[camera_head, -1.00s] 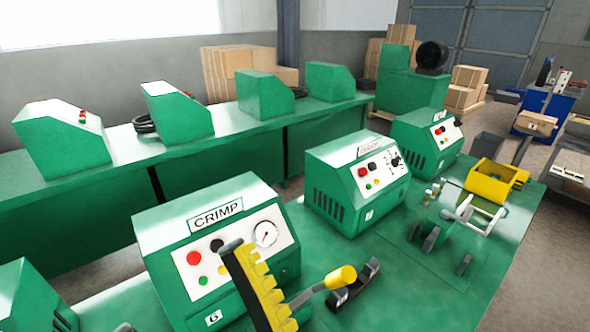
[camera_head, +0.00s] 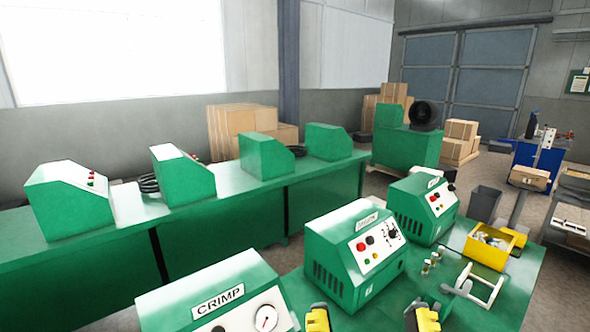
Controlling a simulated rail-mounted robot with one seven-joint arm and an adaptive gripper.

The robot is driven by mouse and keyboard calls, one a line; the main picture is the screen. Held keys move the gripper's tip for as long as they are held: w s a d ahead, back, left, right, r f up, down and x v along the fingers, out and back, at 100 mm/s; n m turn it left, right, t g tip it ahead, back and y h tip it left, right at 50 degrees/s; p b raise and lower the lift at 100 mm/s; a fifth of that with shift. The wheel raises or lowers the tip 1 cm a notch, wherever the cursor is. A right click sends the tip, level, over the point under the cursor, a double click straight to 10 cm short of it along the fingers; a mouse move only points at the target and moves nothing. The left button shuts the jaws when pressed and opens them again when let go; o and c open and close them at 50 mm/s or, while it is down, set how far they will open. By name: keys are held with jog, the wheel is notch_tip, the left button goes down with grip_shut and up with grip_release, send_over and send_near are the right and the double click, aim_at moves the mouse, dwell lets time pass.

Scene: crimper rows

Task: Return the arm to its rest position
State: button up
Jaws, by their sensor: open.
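My gripper (camera_head: 370,317) shows only in part at the bottom edge of the head view. Its two yellow-and-black fingertips stand well apart, with nothing visible between them. The rest of the gripper and my arm are below the picture. The fingertips appear in front of the green bench, between the CRIMP machine (camera_head: 205,290) and the yellow bin (camera_head: 492,256). I cannot tell how high above the bench they are.
A green machine with a dial (camera_head: 335,245) stands just behind the fingertips, and another (camera_head: 415,212) stands farther back. A white-handled fixture (camera_head: 482,288) sits at the right. A second green bench (camera_head: 215,217) with several machines runs behind.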

notch_tip(320, 180, up, 23)
jog(key=p, duration=2)
jog(key=shift+r, duration=0.1)
